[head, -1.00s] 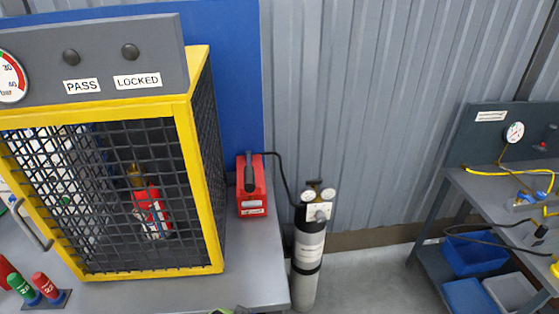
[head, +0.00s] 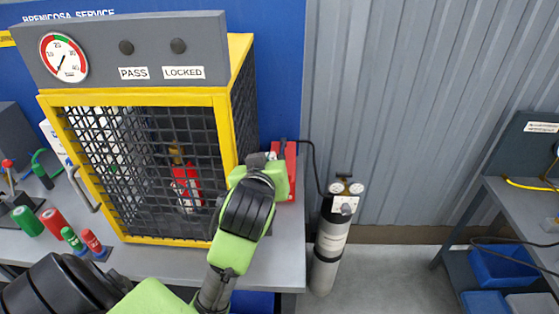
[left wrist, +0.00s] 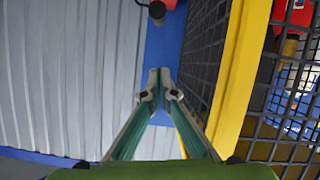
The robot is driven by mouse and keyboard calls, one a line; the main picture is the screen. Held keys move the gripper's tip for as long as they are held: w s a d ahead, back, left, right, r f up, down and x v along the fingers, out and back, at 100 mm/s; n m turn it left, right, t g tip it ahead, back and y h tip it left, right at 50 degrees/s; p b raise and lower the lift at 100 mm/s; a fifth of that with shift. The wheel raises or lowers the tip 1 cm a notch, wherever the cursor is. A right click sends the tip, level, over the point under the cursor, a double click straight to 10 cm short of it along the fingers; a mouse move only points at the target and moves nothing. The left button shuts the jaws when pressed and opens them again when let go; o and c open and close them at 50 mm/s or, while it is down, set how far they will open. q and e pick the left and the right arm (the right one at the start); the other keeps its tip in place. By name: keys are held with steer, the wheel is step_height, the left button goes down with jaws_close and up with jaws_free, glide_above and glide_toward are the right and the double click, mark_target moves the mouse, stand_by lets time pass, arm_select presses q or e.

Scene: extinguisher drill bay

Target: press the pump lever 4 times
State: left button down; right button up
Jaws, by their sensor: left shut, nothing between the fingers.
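The red pump (head: 291,188) stands on the bench to the right of the yellow cage, partly hidden behind my left arm. A dark lever end (left wrist: 157,12) and a bit of red pump body (left wrist: 171,4) show at the top edge of the left wrist view; most of the lever is out of sight. My left gripper (head: 262,172) is just in front of the pump, its fingertips hidden in the head view. In the left wrist view the fingertips (left wrist: 159,84) are together, empty, and apart from the lever. My right gripper is not in view.
The yellow mesh cage (head: 229,134) stands close to the left of my gripper, with a red extinguisher (head: 185,182) inside. A gauge (head: 63,58) sits on its top panel. A gas cylinder (head: 330,245) stands right of the bench, with a black hose running to the pump.

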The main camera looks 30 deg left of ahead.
arm_select(q)
steer(key=shift+a+f, duration=0.1)
steer(key=p, duration=0.3)
glide_toward(282, 156)
step_height(282, 156, up, 4)
steer(key=w+a, duration=0.2)
steer(key=a, duration=0.1)
steer(key=f, duration=0.1)
steer(key=f+p, duration=0.1)
steer(key=f, duration=0.1)
steer(key=shift+d, duration=0.3)
steer(key=shift+s+d+f, duration=0.1)
steer(key=shift+d+f, duration=0.15)
steer(key=shift+f, duration=0.65)
